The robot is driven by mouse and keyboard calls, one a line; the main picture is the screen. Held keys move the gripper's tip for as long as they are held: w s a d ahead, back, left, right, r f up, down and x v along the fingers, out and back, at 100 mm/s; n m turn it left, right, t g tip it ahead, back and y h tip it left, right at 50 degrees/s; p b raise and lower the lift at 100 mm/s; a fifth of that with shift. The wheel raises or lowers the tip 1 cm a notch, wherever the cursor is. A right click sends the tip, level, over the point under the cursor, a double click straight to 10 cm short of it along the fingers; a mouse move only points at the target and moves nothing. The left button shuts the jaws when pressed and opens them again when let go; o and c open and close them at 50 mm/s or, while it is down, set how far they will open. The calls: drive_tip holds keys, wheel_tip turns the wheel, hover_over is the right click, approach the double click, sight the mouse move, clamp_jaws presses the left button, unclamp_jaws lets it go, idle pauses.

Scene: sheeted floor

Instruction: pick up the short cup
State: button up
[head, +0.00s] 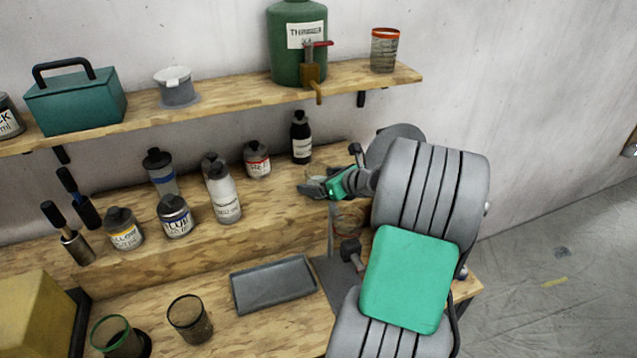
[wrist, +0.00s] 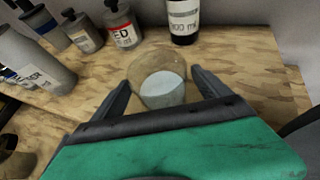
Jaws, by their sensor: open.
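A short, see-through cup (wrist: 160,72) with a brownish tint and a pale grey disc showing low in it stands on the wooden shelf in the wrist view. My gripper (wrist: 163,84) is open, with one dark finger to the left of the cup and one to the right. A gap shows on each side, and the cup is not gripped. In the head view my gripper (head: 312,188) is over the right part of the middle shelf, and the cup there is mostly hidden by the fingers and hand.
A black bottle (head: 301,138) and a red-labelled bottle (head: 257,160) stand behind and left of my gripper. A white bottle (head: 223,192) is further left. The upper shelf (head: 345,82) runs above. A grey tray (head: 272,285) and dark mesh cup (head: 189,318) sit below.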

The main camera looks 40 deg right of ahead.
drive_tip(key=x, duration=0.3)
drive_tip(key=shift+w+a+f, duration=0.1)
drive_tip(key=shift+w+f, duration=0.05)
drive_tip(key=shift+w, duration=0.15)
drive_tip(key=c, duration=1.5)
drive_tip(key=shift+c, duration=0.5)
